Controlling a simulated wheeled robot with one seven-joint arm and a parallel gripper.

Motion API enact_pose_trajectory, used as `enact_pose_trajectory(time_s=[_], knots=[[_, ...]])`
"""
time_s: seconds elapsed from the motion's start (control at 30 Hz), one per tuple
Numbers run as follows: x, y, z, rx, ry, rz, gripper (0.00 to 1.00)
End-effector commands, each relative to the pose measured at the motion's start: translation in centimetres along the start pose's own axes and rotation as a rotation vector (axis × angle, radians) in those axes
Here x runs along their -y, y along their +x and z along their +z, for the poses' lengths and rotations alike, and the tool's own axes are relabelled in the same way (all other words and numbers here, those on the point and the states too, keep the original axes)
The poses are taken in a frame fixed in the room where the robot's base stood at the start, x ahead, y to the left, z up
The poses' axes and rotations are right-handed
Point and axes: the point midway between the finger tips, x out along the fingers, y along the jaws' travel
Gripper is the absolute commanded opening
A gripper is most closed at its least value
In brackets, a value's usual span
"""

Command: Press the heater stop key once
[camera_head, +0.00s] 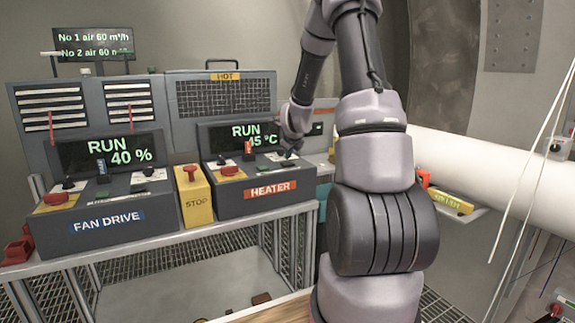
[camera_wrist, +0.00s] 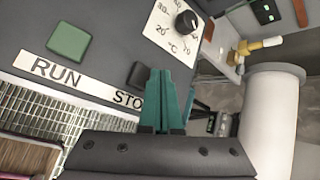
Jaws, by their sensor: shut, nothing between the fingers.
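The heater unit (camera_head: 262,206) stands right of the fan drive, and its display (camera_head: 240,135) reads RUN 45 °C. In the wrist view, the dark stop key (camera_wrist: 139,74) sits on the grey panel beside a white strip whose STOP lettering is partly covered. The green run key (camera_wrist: 69,42) is to its left. My gripper (camera_wrist: 163,75) is shut and empty, its teal fingers over the right edge of the stop key. I cannot tell whether they touch it. In the head view my gripper (camera_head: 289,153) is over the right part of the heater panel.
A temperature knob (camera_wrist: 187,22) is close beyond my fingertips. The heater has a red mushroom button (camera_head: 229,170) at front left. A yellow STOP box (camera_head: 194,197) stands between heater and fan drive unit (camera_head: 92,212). A thick white pipe (camera_head: 480,175) runs to the right.

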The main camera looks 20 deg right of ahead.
Motion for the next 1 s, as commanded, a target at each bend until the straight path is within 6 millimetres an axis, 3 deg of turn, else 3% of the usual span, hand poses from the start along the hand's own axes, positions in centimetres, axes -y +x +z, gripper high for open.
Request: enact_pose_trajectory(time_s=[1.0], knots=[[-0.46, 0.59, -0.42, 0.0, 0.0, 0.001, 0.0]])
